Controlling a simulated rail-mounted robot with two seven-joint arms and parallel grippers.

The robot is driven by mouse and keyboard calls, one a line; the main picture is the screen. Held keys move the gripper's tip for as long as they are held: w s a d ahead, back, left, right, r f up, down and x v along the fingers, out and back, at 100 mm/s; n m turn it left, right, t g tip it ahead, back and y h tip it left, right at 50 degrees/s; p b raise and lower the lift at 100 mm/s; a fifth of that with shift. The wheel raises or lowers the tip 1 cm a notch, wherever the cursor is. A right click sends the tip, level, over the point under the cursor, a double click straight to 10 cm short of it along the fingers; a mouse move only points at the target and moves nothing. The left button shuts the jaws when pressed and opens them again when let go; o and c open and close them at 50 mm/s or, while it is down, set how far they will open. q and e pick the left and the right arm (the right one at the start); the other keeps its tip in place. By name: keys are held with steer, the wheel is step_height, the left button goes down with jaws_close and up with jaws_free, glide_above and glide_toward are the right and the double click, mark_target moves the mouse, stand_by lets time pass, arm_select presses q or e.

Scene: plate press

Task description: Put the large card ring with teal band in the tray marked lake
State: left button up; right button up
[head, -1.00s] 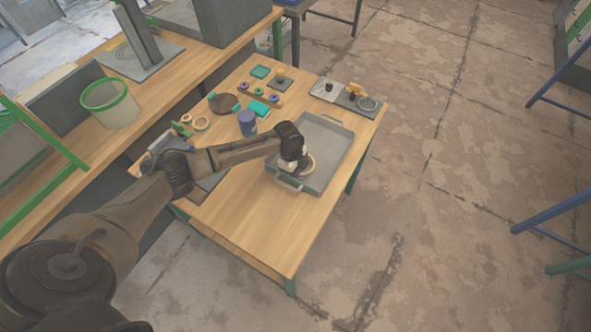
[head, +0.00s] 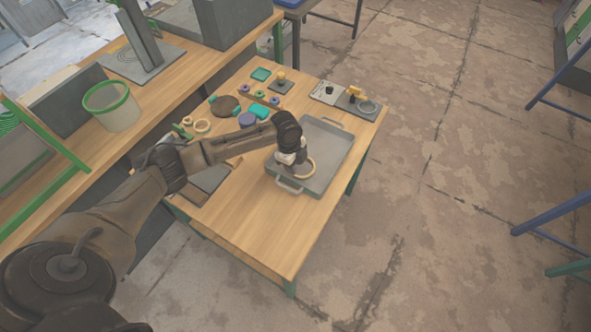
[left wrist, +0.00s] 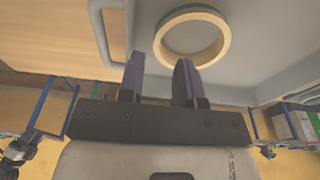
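The large card ring (head: 312,173) is pale cream and lies in the near part of the grey tray (head: 334,143). My left gripper (head: 291,160) is over the tray's near left side, close to the ring. In the left wrist view its two fingers (left wrist: 160,78) stand apart with nothing between them, and the ring is beyond their tips. No lake mark can be read on the tray. My right gripper is not in view.
Smaller cream rings (head: 202,126), a brown disc (head: 226,104), a blue-purple container (head: 248,119) and teal pieces (head: 259,110) stand at the back left of the table. A grey fixture (head: 357,103) is at the back right. The front of the table (head: 266,233) is clear.

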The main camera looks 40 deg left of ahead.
arm_select(q)
step_height(320, 180, up, 7)
steer(key=shift+s+a+p, duration=0.15)
steer(key=shift+a+p, duration=0.2)
steer(key=shift+a, duration=0.1)
